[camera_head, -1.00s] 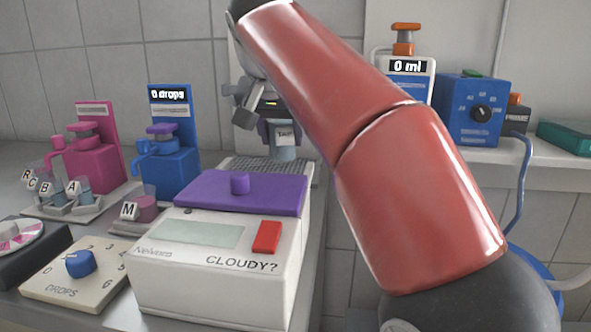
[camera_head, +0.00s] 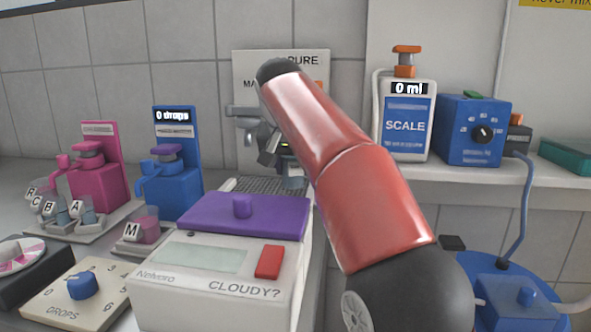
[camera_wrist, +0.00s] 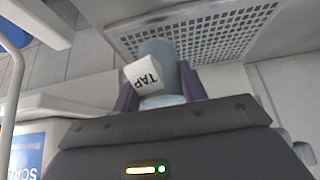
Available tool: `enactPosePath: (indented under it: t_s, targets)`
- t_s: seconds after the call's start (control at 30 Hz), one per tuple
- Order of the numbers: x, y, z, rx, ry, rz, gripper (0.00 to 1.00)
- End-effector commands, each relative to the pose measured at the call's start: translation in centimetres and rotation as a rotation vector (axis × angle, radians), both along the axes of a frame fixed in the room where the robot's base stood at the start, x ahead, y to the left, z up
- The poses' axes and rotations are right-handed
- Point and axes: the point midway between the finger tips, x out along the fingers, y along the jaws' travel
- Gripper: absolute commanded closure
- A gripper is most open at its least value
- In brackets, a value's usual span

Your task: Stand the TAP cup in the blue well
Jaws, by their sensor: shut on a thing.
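The TAP cup is translucent blue-grey with a white label. In the wrist view the TAP cup (camera_wrist: 164,88) stands out between the two purple fingers of my gripper (camera_wrist: 160,92), which is shut on it. In the head view my gripper (camera_head: 291,180) is behind the purple-lidded box, beside the perforated grille, and my red arm partly hides it. The cup is too small and covered there to read. I cannot make out a blue well for certain; a blue block (camera_head: 520,296) on a blue base at the lower right is partly cut off.
The perforated grille (camera_wrist: 205,38) lies close to the cup. The CLOUDY? box (camera_head: 165,285) stands in front. Blue (camera_head: 176,180) and pink (camera_head: 96,180) dispensers with small cups are left. The scale (camera_head: 405,140) and a blue dial box (camera_head: 470,135) sit on the right shelf.

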Motion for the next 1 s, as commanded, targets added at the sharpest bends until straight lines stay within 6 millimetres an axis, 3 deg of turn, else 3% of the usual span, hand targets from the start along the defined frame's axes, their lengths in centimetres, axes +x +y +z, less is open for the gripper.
enactPosePath:
  t_s: [0.4, 0.8, 0.83, 1.0]
  targets:
    - [4.0, -0.8, -2.4, 0.000, 0.000, 0.000, 0.83]
    - [4.0, -0.8, -3.0, -0.001, 0.000, 0.001, 0.83]
    - [4.0, -0.8, -2.9, 0.000, 0.000, 0.000, 0.54]
    - [4.0, -0.8, -2.9, 0.000, 0.000, 0.000, 0.36]
